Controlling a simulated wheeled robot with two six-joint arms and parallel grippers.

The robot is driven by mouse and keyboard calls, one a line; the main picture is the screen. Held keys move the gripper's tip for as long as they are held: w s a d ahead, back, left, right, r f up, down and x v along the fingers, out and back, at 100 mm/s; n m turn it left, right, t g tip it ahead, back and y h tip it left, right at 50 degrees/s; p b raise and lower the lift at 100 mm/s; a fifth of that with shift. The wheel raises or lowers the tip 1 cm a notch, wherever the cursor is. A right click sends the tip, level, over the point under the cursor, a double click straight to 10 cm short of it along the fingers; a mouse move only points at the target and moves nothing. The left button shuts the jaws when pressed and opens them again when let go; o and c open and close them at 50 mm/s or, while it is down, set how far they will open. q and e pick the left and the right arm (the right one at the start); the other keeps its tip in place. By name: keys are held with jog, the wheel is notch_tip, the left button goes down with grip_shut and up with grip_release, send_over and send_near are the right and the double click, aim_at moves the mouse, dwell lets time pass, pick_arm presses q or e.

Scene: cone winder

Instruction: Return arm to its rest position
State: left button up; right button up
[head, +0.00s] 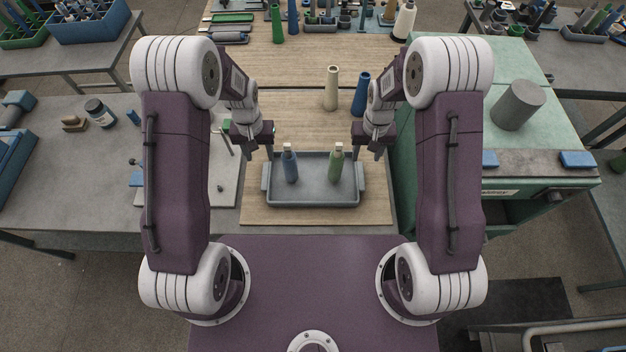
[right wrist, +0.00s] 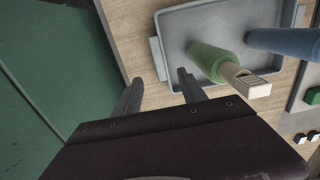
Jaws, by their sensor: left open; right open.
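My left gripper (head: 258,153) is open and empty, above the left side of the grey tray (head: 312,200). My right gripper (head: 369,153) is open and empty above the tray's right side; in the right wrist view its two fingers (right wrist: 158,92) are apart with nothing between them. A blue bottle-shaped piece (head: 290,166) and a green one (head: 336,164), each with a pale top, stand upright in the tray. In the right wrist view the green piece (right wrist: 208,60) is beside the fingers, apart from them as far as I can tell.
A cream cone (head: 331,90) and a dark blue cone (head: 361,93) stand on the wooden table behind the tray. A green machine top (head: 470,120) with a grey cylinder (head: 517,104) is at right. A pale board (head: 200,180) lies at left.

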jog(key=shift+r, duration=0.15)
dwell(0.4)
pick_arm(q)
jog(key=s+a+r+t+b, duration=0.2)
jog(key=s+r, duration=0.2)
jog(key=r, duration=0.5)
pick_arm(e)
jog(key=s+d+r+t, duration=0.2)
jog(key=s+r, duration=0.2)
jog(key=r, duration=0.5)
pick_arm(q)
jog(key=s, duration=1)
jog(key=shift+s+f+g, duration=0.4)
pick_arm(e)
jog(key=s, duration=1)
jog(key=shift+s+f+g, duration=0.4)
jog(key=shift+f, duration=0.05)
